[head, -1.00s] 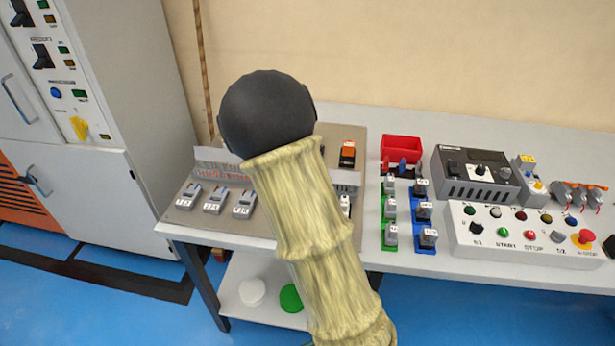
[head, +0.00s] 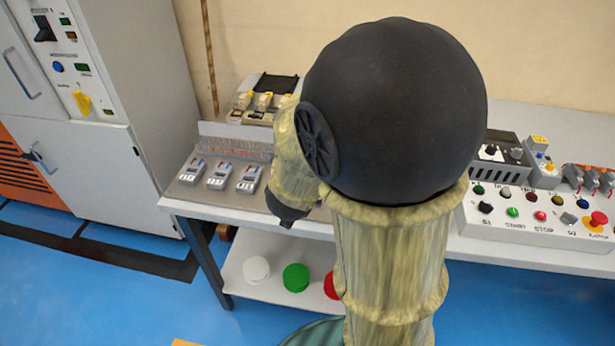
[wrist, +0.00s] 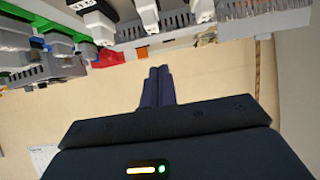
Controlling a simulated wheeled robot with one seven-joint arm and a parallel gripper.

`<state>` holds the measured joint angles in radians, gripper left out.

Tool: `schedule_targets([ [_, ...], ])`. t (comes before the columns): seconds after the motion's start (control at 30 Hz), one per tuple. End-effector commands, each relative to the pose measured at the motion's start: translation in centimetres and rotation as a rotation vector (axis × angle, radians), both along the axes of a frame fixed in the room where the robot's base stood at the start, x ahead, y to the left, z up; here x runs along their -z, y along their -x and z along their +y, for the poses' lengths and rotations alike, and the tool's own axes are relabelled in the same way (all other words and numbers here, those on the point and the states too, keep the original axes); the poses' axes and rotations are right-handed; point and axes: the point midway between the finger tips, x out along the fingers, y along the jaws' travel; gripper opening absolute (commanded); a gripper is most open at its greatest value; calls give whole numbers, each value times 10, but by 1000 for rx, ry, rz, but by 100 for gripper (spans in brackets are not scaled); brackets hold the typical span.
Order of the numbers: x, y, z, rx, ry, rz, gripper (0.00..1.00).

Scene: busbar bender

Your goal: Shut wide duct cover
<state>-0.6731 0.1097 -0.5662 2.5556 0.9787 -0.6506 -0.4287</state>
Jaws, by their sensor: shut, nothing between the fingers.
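A grey wire duct (head: 232,151) with reddish wires showing lies on the panel at the left of the bench in the head view. A pale grey strip (head: 232,131), which looks like its raised cover, stands along its back edge; my arm hides the right end. In the wrist view my gripper (wrist: 158,72) has its two dark fingers together, with nothing between them. A grey slotted strip (wrist: 268,18) shows at upper right there, apart from the fingers; I cannot tell whether it is the same duct. The fingertips are not distinguishable in the head view.
Several grey terminal devices (head: 219,175) sit before the duct. Breakers with yellow-topped parts (head: 263,100) stand behind it. A control box (head: 540,215) is at right. A tall cabinet (head: 90,150) stands left of the bench. My arm covers the bench middle.

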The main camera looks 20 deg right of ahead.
Motion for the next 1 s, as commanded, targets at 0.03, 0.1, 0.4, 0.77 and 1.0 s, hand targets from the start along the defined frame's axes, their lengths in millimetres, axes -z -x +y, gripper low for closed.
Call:
schedule_targets([
  [0.03,3,2,3,-4,-9,-2,0],
  [0.1,-3,6,6,-4,-7,-7,0],
  [0.4,-15,21,14,-2,-4,-5,0],
  [0.77,-17,23,15,-2,-3,-2,0],
  [1.0,-16,22,15,-8,-6,-2,0],
])
